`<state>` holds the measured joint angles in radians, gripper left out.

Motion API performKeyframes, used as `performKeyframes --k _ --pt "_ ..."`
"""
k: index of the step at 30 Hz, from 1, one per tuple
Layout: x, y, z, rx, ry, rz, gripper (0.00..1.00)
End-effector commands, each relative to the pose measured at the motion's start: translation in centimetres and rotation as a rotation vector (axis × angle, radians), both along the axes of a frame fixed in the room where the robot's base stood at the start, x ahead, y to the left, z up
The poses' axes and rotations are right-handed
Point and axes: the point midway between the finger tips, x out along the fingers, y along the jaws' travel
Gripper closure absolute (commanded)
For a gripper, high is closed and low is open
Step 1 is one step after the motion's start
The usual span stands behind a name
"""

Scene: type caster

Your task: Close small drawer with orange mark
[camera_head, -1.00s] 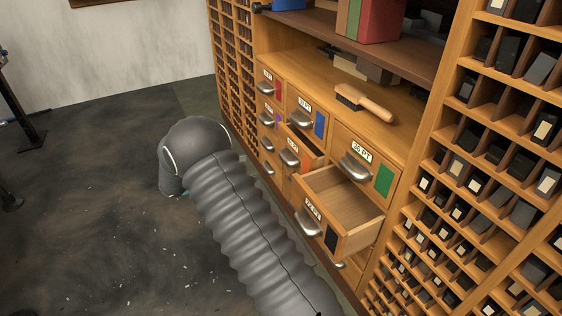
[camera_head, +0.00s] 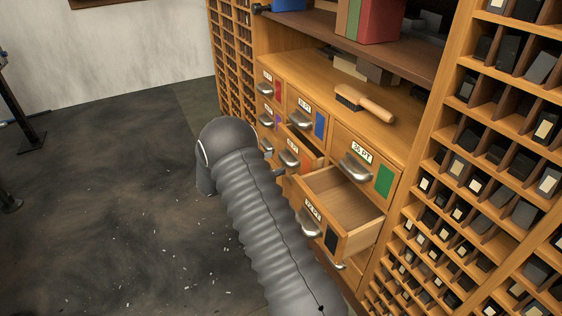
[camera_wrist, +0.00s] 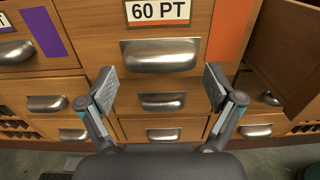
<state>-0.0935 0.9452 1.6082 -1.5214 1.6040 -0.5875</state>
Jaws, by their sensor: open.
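The small drawer with the orange mark (camera_head: 308,159) is in the middle column of the cabinet and stands partly pulled out, with a dark gap above its front. In the wrist view its front (camera_wrist: 218,42) is close ahead, with a "60 PT" label, a metal cup handle (camera_wrist: 160,56) and the orange mark at right. My gripper (camera_wrist: 160,88) is open and empty, its two fingers apart on either side below the handle. No contact with the drawer shows. In the head view my arm hides most of the gripper.
A larger drawer with a black mark (camera_head: 331,239) is pulled far out at right, near my arm; its side wall (camera_wrist: 284,55) shows at right in the wrist view. A brush (camera_head: 364,102) lies on the cabinet top.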

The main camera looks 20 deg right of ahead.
Motion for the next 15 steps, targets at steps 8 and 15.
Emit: performKeyframes --k 8,15 --pt "0.1 -2.3 0.0 0.0 0.0 -0.001 0.09" --pt "0.1 -2.4 0.0 0.0 0.0 0.0 0.09"
